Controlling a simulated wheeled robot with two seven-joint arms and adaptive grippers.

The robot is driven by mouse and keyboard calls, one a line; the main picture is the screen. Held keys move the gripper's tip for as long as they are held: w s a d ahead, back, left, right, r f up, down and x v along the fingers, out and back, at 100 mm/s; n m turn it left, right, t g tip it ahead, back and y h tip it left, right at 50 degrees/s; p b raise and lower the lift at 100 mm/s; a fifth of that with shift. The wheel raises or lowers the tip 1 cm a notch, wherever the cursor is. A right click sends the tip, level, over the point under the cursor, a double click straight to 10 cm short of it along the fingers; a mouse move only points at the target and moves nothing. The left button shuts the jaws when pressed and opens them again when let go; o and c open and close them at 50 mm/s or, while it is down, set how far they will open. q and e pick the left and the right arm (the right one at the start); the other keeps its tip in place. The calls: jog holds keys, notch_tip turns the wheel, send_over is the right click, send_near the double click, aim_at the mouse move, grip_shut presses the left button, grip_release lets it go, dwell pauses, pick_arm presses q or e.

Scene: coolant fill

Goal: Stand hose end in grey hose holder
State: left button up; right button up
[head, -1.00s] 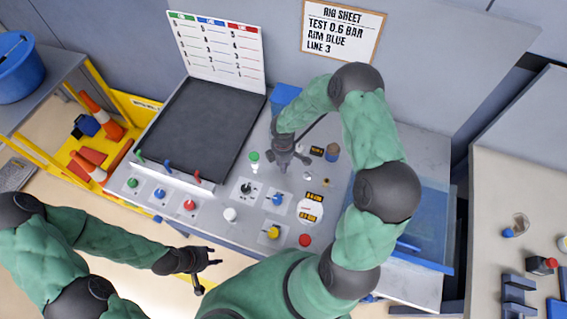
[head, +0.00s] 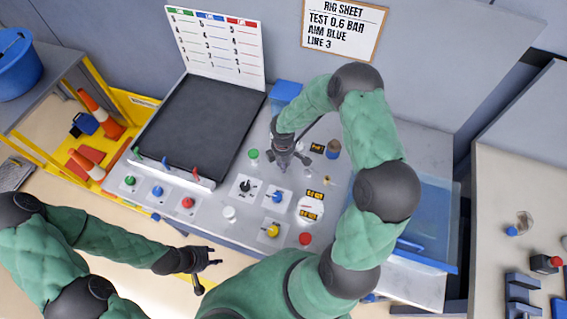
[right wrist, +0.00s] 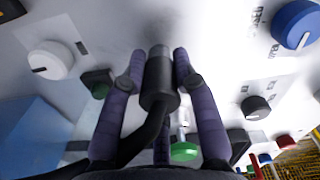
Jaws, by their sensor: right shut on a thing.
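The panel carries a green-topped fitting (head: 253,154), a blue knob (head: 277,197), a yellow knob (head: 272,231) and a red button (head: 305,238). A dark tray (head: 205,125) lies left; a blue translucent bin stands right.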

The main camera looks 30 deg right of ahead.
jog(key=shift+f, duration=0.25)
jog(key=o, duration=1)
jog(key=shift+r, duration=0.2)
notch_tip(320, 180, up, 12)
jog(key=shift+f, duration=0.15)
jog(key=shift+a, duration=0.1)
